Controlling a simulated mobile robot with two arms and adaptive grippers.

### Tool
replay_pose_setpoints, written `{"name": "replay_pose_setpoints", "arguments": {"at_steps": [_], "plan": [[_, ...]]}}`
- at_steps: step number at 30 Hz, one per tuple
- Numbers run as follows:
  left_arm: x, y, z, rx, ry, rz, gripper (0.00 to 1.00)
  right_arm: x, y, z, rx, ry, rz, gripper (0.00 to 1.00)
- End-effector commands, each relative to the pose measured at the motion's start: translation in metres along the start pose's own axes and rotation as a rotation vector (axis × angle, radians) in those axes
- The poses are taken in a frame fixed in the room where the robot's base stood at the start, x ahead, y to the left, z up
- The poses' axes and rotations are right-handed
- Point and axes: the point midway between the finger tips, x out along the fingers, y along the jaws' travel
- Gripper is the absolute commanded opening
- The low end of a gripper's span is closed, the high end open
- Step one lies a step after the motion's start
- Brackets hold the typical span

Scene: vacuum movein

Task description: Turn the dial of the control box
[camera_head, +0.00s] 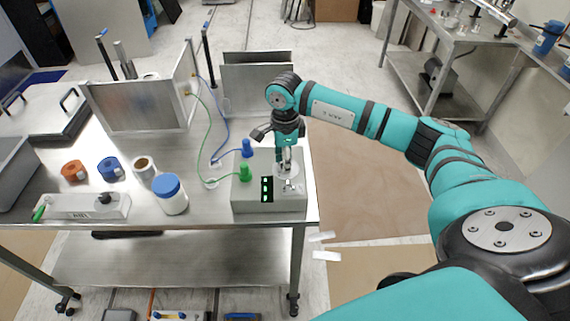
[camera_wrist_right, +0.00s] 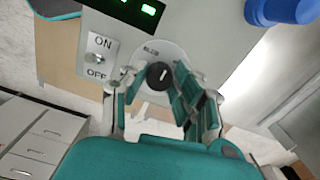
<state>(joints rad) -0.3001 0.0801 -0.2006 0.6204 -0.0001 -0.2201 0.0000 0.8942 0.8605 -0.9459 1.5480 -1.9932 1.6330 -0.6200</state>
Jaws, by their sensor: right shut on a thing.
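The grey control box (camera_head: 250,203) stands at the right front of the metal table, with a column of green lights (camera_head: 266,189) lit on its top. Its black round dial (camera_wrist_right: 160,74) with a white mark shows in the wrist view, where a silver toggle switch (camera_wrist_right: 97,58) sits between ON and OFF labels. My right gripper (camera_head: 287,170) reaches down over the right part of the box. In the wrist view its fingers (camera_wrist_right: 161,85) are on both sides of the dial, shut on it. In the head view the gripper hides the dial. My left gripper is out of view.
Green (camera_head: 244,172) and blue (camera_head: 247,148) plugs with cables sit on the box's left and back. Metal panels (camera_head: 140,104) stand behind.

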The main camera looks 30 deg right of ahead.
Motion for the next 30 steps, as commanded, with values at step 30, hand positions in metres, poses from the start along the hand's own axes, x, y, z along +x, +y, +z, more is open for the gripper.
{"name": "replay_pose_setpoints", "arguments": {"at_steps": [30], "plan": [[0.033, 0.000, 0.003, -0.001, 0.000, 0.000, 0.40, -0.001, -0.003, -0.001, 0.719, -0.002, -0.004, 0.00]]}}
